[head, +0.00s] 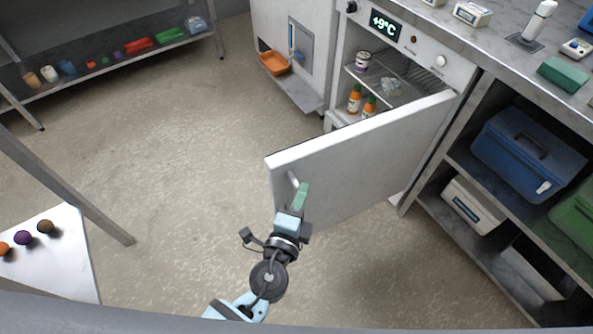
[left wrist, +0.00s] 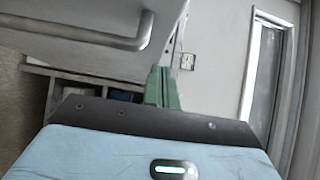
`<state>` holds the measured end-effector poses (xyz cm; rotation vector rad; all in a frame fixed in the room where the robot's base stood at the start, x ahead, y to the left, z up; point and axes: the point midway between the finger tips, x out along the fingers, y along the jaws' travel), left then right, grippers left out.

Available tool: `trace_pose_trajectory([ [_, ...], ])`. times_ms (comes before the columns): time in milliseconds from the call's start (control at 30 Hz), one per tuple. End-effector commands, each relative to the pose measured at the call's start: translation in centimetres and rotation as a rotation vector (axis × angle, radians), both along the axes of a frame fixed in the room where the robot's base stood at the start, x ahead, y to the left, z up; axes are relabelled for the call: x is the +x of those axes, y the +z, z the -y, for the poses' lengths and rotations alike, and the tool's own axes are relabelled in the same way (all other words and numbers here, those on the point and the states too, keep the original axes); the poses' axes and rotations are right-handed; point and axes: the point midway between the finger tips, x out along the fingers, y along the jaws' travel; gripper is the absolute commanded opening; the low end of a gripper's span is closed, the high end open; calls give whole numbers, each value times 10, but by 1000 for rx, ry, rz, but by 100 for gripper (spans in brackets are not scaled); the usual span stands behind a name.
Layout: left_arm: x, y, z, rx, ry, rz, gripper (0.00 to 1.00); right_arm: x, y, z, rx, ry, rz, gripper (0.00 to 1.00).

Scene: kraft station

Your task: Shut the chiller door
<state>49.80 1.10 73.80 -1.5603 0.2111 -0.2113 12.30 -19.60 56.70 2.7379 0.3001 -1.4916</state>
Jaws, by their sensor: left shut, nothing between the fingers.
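The chiller door (head: 360,158) is a white panel standing wide open, hinged at its right side by the chiller (head: 405,60). Its outer face is towards me, with a bar handle (head: 293,180) near the free left edge. The handle also shows in the left wrist view (left wrist: 140,38) at the top. My left gripper (head: 301,192) is shut and empty, its green fingers close to the door's outer face beside the handle. I cannot tell whether they touch the door. The green fingers show in the left wrist view (left wrist: 162,86). My right gripper is not in view.
Inside the chiller are bottles (head: 355,98) and a tub (head: 362,61) on wire shelves. An orange tray (head: 274,62) sits left of it. A shelf with a blue toolbox (head: 525,150) stands right of the door. The floor (head: 180,150) left of the door is clear.

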Motion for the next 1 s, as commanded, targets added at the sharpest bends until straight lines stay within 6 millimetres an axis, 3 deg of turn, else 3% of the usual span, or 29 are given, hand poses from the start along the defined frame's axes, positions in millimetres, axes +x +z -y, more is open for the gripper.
trace_pose_trajectory([
  [133, 27, 2, 7, -1, 0, 2, 0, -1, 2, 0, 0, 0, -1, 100],
  [400, 53, 0, -11, 2, 0, 1, 0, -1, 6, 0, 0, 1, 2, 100],
  [1000, 58, -1, -18, 1, -3, -1, 0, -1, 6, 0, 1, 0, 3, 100],
])
